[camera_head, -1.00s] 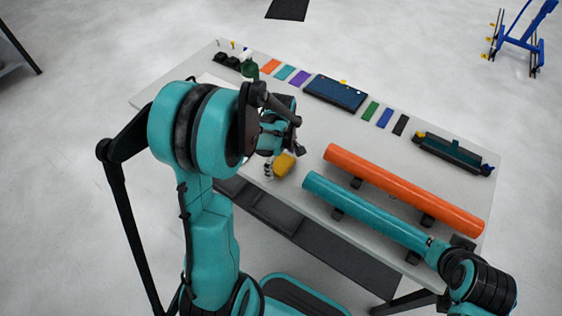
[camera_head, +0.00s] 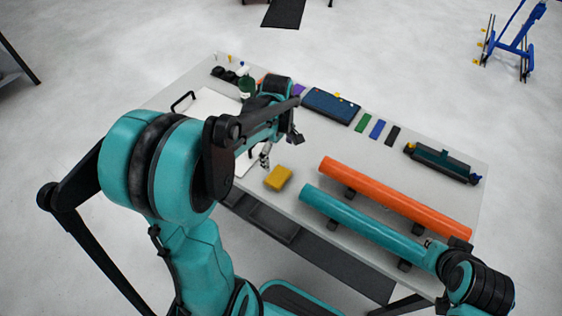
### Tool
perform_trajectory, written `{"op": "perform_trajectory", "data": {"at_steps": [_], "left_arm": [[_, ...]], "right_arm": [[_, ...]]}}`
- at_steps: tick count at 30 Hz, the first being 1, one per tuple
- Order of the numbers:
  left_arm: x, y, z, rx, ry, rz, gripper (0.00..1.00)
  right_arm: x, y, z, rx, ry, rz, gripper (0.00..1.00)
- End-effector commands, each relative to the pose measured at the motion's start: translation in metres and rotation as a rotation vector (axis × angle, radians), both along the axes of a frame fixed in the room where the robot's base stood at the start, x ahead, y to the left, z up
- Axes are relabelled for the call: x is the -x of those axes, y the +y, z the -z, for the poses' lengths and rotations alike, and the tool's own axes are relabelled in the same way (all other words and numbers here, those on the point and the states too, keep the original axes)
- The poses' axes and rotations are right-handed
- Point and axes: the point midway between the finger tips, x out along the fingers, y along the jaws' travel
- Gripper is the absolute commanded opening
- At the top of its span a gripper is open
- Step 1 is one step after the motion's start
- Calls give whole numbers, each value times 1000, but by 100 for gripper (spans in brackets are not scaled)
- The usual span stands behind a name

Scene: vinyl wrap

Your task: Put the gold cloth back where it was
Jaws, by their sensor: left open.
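The gold cloth (camera_head: 278,178) is a small yellow folded pad lying on the table near its front edge, left of the two rolls. My left gripper (camera_head: 281,146) is open and empty. Its fingers are apart, just beyond the cloth in the picture, with a visible gap between them and the cloth. My left arm hides part of the table's left side. My right arm is at the lower right, by the near end of the teal roll (camera_head: 365,220); its gripper cannot be made out.
An orange roll (camera_head: 395,198) lies on stands behind the teal one. A white board with a black handle (camera_head: 183,101) is at the left. A dark blue case (camera_head: 331,106), colour swatches (camera_head: 377,129) and a dark tool tray (camera_head: 442,162) line the back.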

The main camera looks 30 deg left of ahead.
Motion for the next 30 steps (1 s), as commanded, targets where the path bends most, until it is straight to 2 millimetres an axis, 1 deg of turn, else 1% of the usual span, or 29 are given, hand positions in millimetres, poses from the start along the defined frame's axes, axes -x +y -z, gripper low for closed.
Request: {"op": "perform_trajectory", "data": {"at_steps": [2,5,6,10,12,15,18,21,24,30], "left_arm": [[6,-7,-10,-8,-28,70,97],[19,-23,-28,-33,-96,244,97],[26,-31,-36,-50,-131,334,97],[51,-55,-57,-127,-249,651,97],[65,-67,-65,-181,-309,819,97],[82,-82,-71,-267,-384,1038,97],[96,-92,-73,-347,-438,1213,97],[104,-99,-73,-410,-473,1331,97],[108,-102,-72,-447,-490,1395,97],[109,-103,-73,-461,-496,1418,97]], "right_arm": [[0,0,0,0,0,0,0],[0,0,0,0,0,0,0],[0,0,0,0,0,0,0],[0,0,0,0,0,0,0],[0,0,0,0,0,0,0],[0,0,0,0,0,0,0],[0,0,0,0,0,0,0],[0,0,0,0,0,0,0],[0,0,0,0,0,0,0],[0,0,0,0,0,0,0]]}}
